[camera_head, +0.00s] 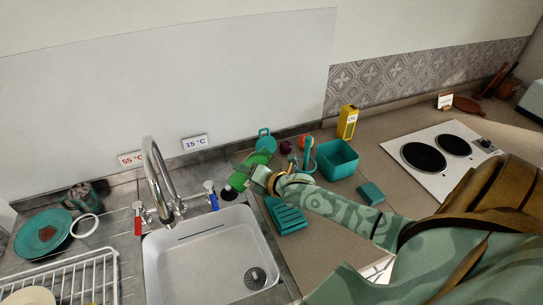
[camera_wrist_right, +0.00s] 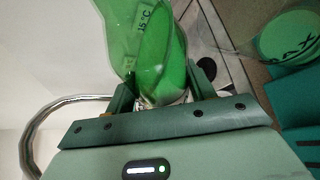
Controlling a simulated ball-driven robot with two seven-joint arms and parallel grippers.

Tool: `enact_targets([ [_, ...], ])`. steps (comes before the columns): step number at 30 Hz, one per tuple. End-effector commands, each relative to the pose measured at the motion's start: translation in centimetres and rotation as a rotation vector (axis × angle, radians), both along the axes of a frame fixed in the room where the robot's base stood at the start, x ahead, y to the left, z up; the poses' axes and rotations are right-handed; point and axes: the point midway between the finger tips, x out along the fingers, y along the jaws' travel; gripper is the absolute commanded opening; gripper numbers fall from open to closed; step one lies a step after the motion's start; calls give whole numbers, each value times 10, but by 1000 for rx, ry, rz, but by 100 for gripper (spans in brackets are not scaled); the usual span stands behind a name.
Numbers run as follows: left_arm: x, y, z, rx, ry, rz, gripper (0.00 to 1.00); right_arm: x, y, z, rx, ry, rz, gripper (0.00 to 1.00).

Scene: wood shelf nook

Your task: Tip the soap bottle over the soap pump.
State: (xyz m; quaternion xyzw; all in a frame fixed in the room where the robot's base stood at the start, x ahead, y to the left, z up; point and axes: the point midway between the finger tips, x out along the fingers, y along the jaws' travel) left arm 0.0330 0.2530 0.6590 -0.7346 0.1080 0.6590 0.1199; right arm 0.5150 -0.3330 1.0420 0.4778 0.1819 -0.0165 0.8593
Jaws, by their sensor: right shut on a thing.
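The soap bottle (camera_wrist_right: 160,50) is translucent green with green liquid inside. My right gripper (camera_wrist_right: 160,95) is shut on it in the right wrist view. In the head view my right gripper (camera_head: 262,174) is beside the sink's right back corner, with the bright green bottle (camera_head: 257,158) at its fingers. A clear container with a green face marked "MAX" (camera_wrist_right: 290,38) is at the right of the wrist view, apart from the bottle; it looks like the soap pump. Another green piece with a black end (camera_head: 238,180) shows left of the gripper. Overlap hides which part it is. My left gripper is not in view.
The sink (camera_head: 205,260) with a chrome faucet (camera_head: 158,180) is to the left. A teal rack (camera_head: 287,215), a teal box (camera_head: 337,160), a teal sponge (camera_head: 370,193) and a yellow carton (camera_head: 348,121) are nearby. A hob (camera_head: 440,155) is at the right.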

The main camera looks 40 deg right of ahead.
Motion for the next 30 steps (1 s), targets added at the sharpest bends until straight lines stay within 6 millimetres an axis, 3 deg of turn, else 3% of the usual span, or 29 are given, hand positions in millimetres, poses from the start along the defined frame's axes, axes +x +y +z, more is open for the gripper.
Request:
enact_targets([
  [30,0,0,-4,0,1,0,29,1,3,7,83,-10,0,22],
])
